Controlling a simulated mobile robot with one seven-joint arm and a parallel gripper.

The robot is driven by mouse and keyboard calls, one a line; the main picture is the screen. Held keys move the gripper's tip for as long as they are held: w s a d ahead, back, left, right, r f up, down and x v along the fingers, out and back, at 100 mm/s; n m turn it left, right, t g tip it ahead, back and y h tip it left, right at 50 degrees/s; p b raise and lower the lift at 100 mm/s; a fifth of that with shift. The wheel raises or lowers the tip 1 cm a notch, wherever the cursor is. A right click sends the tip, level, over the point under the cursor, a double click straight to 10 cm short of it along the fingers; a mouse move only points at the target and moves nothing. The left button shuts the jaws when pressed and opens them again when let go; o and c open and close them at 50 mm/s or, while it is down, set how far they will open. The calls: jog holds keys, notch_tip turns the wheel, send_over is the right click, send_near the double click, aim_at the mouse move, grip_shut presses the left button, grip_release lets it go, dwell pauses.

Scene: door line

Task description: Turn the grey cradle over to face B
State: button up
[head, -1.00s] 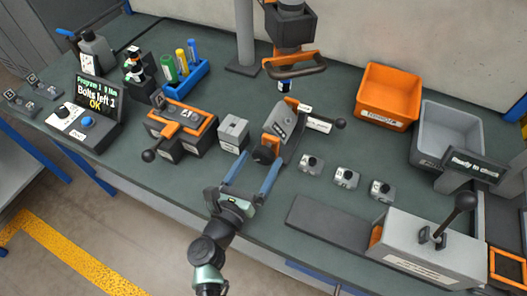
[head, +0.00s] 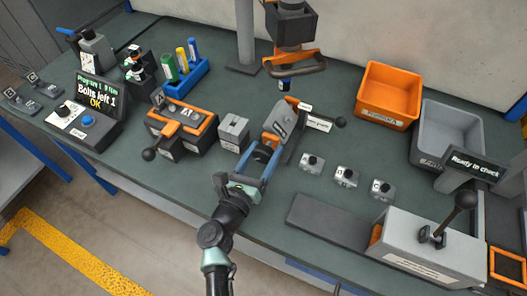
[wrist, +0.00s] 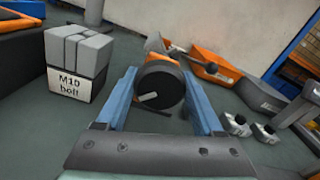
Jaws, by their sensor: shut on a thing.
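The grey cradle (head: 284,122) stands tilted in an orange-and-dark mount at the middle of the bench. A round black knob (wrist: 160,84) is at its near end. My gripper (head: 262,154) has its two blue fingers on either side of this knob and is shut on it. In the wrist view my gripper (wrist: 160,88) shows the knob between the fingers, with a pale mark on its face. The knob hides most of the cradle there. I cannot read a face letter on the cradle.
A ball-ended lever (head: 340,122) stands right of the cradle. A grey block (head: 234,131), labelled M10 bolt in the wrist view, is close on the left. Several small grey blocks (head: 346,177) lie to the right. A power tool (head: 292,60) hangs above. A screen (head: 92,91) reads "Bolts left 1 OK".

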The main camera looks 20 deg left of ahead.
jog(key=shift+c, duration=0.8)
jog(key=shift+n, duration=0.3)
jog(key=n+p, duration=0.1)
jog(key=n, duration=0.3)
jog(key=shift+n, duration=0.3)
jog(key=shift+n+p, duration=0.75)
jog(key=shift+n, duration=1.15)
jog(key=o, duration=1.4)
jog(key=shift+c, duration=0.2)
jog(key=shift+s, duration=0.1)
